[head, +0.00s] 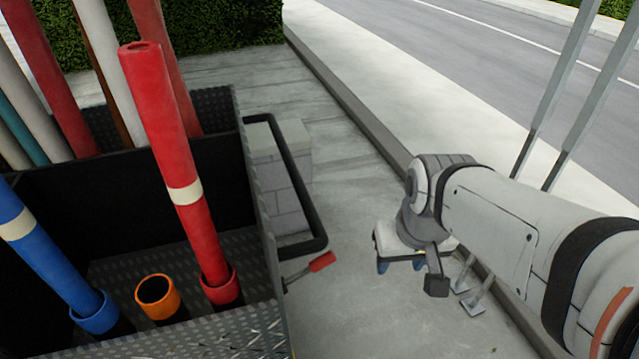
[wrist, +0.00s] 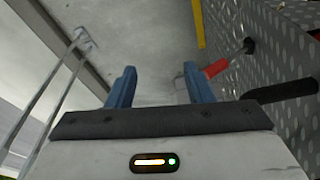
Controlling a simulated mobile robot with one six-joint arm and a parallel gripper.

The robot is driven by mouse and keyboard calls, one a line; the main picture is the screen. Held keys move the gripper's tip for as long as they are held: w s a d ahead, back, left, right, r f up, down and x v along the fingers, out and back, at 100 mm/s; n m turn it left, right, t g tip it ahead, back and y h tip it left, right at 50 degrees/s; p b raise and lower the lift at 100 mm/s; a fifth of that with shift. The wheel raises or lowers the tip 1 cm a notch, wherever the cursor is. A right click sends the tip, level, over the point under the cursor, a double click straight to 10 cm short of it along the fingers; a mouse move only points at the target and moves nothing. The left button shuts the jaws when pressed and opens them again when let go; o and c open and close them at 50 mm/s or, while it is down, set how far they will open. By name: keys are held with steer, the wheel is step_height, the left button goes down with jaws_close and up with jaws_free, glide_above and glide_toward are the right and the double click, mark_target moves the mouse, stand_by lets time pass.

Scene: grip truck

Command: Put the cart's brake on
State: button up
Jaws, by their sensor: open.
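The cart (head: 262,200) is a black diamond-plate box at the left in the head view, and its wall (wrist: 285,50) fills the right of the wrist view. A lever with a red grip, the brake handle (head: 321,262), sticks out from the cart's side below the black push bar. It also shows in the wrist view as a red grip (wrist: 216,68) on a metal rod. My gripper (head: 401,268) hangs to the right of the handle, apart from it. Its blue fingers (wrist: 157,84) are open and empty, with the red grip just beyond the right finger.
Red and blue tubes (head: 180,160) stand in the cart, beside an empty orange ring (head: 158,297). A black push bar (head: 300,185) juts from the cart's side. Metal posts (head: 560,100) stand by the curb at the right. The pavement (head: 365,310) between is clear.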

steer(key=w+a+f+n+g+y+p, duration=0.25)
steer(key=w+a+n, duration=0.25)
steer(key=w+n, duration=0.4)
steer(key=n+g+y+p, duration=0.1)
steer(key=n+g+p, duration=0.15)
steer(key=n, duration=0.65)
glide_above(328, 253)
steer(key=d, duration=0.2)
steer(key=f, duration=0.3)
steer(key=w+f, duration=0.1)
steer(key=f, duration=0.1)
steer(key=shift+a+f+n+y, duration=0.25)
steer(key=shift+f+n+y, duration=0.1)
steer(key=shift+f+n, duration=0.2)
steer(key=x, duration=0.7)
steer(key=shift+c, duration=0.6)
jaws_close()
steer(key=shift+d, duration=0.1)
